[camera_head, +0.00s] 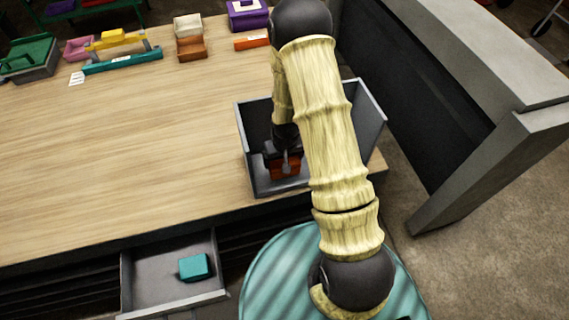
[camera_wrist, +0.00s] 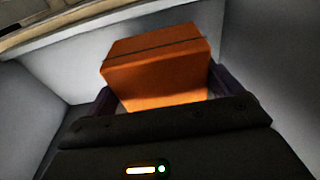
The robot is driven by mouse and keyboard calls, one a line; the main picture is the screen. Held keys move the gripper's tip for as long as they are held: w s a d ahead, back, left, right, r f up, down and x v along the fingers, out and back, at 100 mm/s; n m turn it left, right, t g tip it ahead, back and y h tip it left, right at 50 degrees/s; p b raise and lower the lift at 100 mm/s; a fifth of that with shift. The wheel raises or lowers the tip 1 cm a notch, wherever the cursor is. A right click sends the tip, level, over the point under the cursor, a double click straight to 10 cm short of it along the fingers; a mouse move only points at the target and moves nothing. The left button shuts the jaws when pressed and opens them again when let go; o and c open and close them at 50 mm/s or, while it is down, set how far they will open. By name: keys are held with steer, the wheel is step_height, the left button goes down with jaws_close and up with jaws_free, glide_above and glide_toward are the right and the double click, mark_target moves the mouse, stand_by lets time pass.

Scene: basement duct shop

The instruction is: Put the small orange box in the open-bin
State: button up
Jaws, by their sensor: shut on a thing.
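The small orange box (camera_wrist: 158,65) is between the fingers of my gripper (camera_wrist: 160,98) in the wrist view. My gripper is shut on it. In the head view the box (camera_head: 284,168) shows below my gripper (camera_head: 284,158), inside the walls of the grey open-bin (camera_head: 252,165). The bin stands at the right end of the workbench. Its grey walls (camera_wrist: 255,55) surround the box in the wrist view. My arm hides part of the bin. I cannot tell whether the box touches the bin's floor.
An open drawer (camera_head: 150,295) below the bench holds a teal box (camera_head: 195,267). Several coloured boxes and trays stand along the bench's far edge, including a purple box (camera_head: 248,15) and an orange item (camera_head: 252,42). A dark grey panel (camera_head: 440,110) stands right. The bench's middle (camera_head: 130,150) is clear.

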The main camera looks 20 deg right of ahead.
steer(key=shift+f, duration=0.1)
steer(key=shift+f+p, duration=0.5)
steer(key=shift+f, duration=1.5)
steer(key=shift+f, duration=0.15)
steer(key=o, duration=0.8)
steer(key=shift+s+r+b, duration=0.3)
steer(key=shift+r+b, duration=0.2)
steer(key=shift+r, duration=1.55)
steer(key=shift+s+r+b, duration=0.3)
steer(key=shift+r+b, duration=0.15)
steer(key=shift+r, duration=1.6)
steer(key=shift+s+r+b, duration=0.3)
steer(key=shift+r+b, duration=0.2)
steer(key=shift+r, duration=1.55)
